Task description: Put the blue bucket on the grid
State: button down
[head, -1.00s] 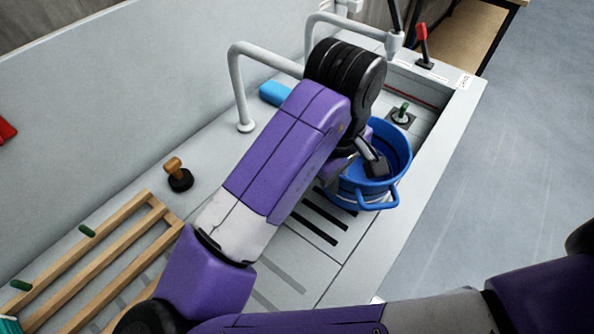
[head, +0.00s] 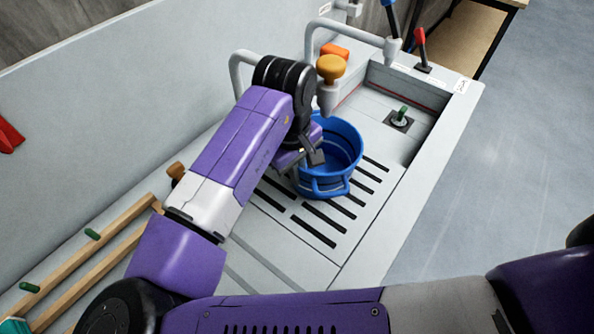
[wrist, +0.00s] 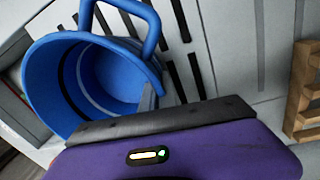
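The blue bucket (head: 343,150) is upright over the slotted grid (head: 312,232) in the head view, with slots showing around it. I cannot tell whether its base touches the grid. My gripper (head: 310,160) is at the bucket's near left side and appears shut on its rim. In the wrist view, the bucket (wrist: 100,80) fills the upper left with its handle (wrist: 153,25) raised, and a grey finger (wrist: 147,98) lies against its rim. The other finger is hidden.
A tap with an orange knob (head: 331,68) stands close behind the bucket. A drain with a green plug (head: 401,117) lies to the right. A wooden rack (head: 85,250) is at lower left. The near right of the grid is clear.

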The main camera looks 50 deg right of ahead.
jog(key=c, duration=2.1)
grip_release()
jog(key=shift+f, duration=0.15)
jog(key=o, duration=0.4)
jog(key=r, duration=0.8)
jog(key=a+r, duration=0.1)
jog(key=r, duration=0.3)
jog(key=shift+a+r, duration=0.1)
jog(key=shift+r, duration=0.05)
